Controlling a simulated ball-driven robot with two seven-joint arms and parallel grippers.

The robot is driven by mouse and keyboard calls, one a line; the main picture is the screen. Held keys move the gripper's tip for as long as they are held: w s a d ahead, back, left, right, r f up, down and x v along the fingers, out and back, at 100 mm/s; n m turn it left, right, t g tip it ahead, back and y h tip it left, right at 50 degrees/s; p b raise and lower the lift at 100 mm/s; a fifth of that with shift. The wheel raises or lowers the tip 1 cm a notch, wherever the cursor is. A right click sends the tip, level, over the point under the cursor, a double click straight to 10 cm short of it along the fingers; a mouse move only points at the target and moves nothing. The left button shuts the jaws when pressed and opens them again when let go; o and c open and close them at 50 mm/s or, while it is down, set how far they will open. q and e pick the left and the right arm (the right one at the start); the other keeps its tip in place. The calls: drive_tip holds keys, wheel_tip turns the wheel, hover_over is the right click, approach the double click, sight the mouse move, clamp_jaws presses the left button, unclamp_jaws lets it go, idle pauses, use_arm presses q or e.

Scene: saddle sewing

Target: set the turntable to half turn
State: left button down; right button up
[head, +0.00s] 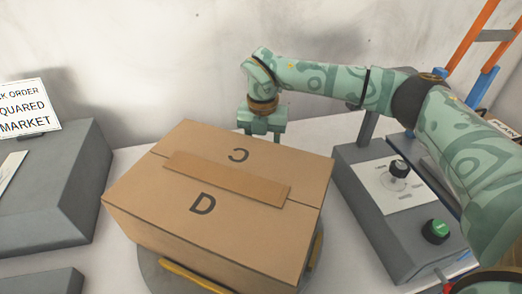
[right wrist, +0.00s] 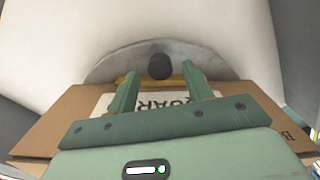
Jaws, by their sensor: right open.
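A cardboard box (head: 240,215) marked D and an inverted C sits on the grey turntable (head: 160,276), covering most of it. A yellow bar (head: 195,277) shows at the turntable's near side. My right gripper (head: 263,128) is behind the box in the head view, its fingertips hidden there. In the right wrist view the right gripper (right wrist: 160,75) is open. A black knob (right wrist: 160,66) on the turntable (right wrist: 110,67) appears between its fingertips; I cannot tell whether they touch it. My left gripper is not in view.
A grey block (head: 60,190) with a sign (head: 28,108) stands at left. A wall is behind.

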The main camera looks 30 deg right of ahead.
drive_tip(key=shift+f, duration=0.75)
clamp_jaws()
drive_tip(key=shift+a, duration=0.1)
